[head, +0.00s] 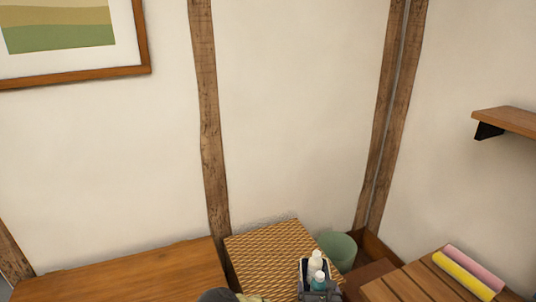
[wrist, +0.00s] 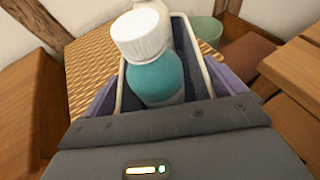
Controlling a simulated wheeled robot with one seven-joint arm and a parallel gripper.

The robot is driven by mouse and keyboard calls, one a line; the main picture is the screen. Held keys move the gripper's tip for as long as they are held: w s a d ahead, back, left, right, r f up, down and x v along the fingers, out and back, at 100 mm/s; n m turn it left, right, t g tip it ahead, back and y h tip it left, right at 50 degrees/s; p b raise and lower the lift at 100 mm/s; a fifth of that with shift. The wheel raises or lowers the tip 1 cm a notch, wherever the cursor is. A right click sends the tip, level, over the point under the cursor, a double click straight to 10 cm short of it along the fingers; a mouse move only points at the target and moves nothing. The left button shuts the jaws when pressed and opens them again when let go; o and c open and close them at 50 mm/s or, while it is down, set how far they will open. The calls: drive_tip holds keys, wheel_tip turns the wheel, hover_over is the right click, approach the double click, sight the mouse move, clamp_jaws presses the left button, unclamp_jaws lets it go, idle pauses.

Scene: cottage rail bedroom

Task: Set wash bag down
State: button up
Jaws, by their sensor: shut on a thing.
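The wash bag (head: 303,267) is an open-topped dark blue-grey holder with a pale rim, at the bottom of the head view. It also shows in the wrist view (wrist: 199,57). A teal bottle with a white cap (wrist: 157,78) stands in it, with a second white-topped bottle behind. My gripper (wrist: 165,100) is shut on the wash bag, which lies straight ahead of the wrist. The bag's underside is hidden. It overlaps the woven wicker top (head: 265,250) in the head view; I cannot tell whether it touches it.
A wooden surface (head: 130,275) lies left of the wicker top. A green round bin (head: 340,247) stands behind right. A slatted wooden table (head: 410,283) at right holds pink (head: 474,267) and yellow (head: 460,275) rolls. A wall shelf (head: 508,121) juts out at right.

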drive_tip(key=shift+s+a+f, duration=0.1)
drive_tip(key=shift+s+a, duration=0.05)
drive_tip(key=shift+a, duration=0.3)
drive_tip(key=shift+s+a+r, duration=0.1)
drive_tip(key=shift+a+r, duration=0.05)
drive_tip(key=shift+r, duration=0.05)
drive_tip(key=s+r+p, duration=0.2)
drive_tip(key=r+p, duration=1.1)
drive_tip(key=r, duration=0.1)
drive_tip(key=s+r+p, duration=0.2)
drive_tip(key=r+p, duration=1.2)
drive_tip(key=r, duration=0.1)
drive_tip(key=shift+s, duration=0.15)
drive_tip(key=s+f, duration=0.4)
drive_tip(key=f, duration=0.1)
drive_tip(key=shift+s+f, duration=0.15)
drive_tip(key=shift+f, duration=0.1)
